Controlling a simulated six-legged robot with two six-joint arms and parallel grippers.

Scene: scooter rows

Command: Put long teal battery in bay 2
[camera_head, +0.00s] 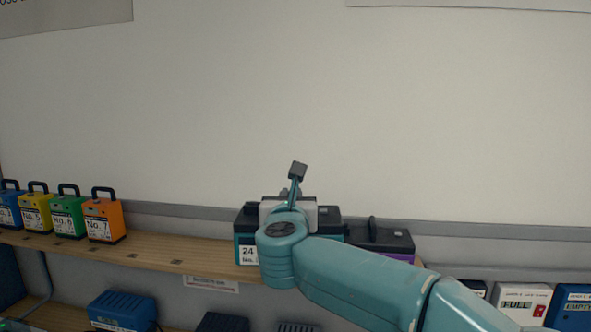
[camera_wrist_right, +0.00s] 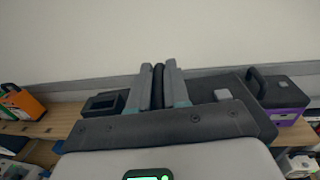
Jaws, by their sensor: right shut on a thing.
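A long teal battery (camera_head: 241,247) with a black top and a white label reading "24" and "No." is at the right part of the wooden shelf, largely hidden behind my right arm. Its black top also shows in the right wrist view (camera_wrist_right: 222,85). My right gripper (camera_wrist_right: 158,85) is shut on the battery's black handle, which stands between the two grey fingers. In the head view the right wrist covers the battery's middle. I cannot tell whether its underside touches the shelf. No bay number is readable. My left gripper is not in view.
A purple battery (camera_head: 397,245) with a black top and handle stands close on the right. Blue, yellow, green and orange (camera_head: 104,221) handled batteries stand at the shelf's left. The shelf (camera_head: 170,253) is bare between orange and teal. A blue box (camera_head: 122,311) and white charger (camera_head: 521,301) sit lower.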

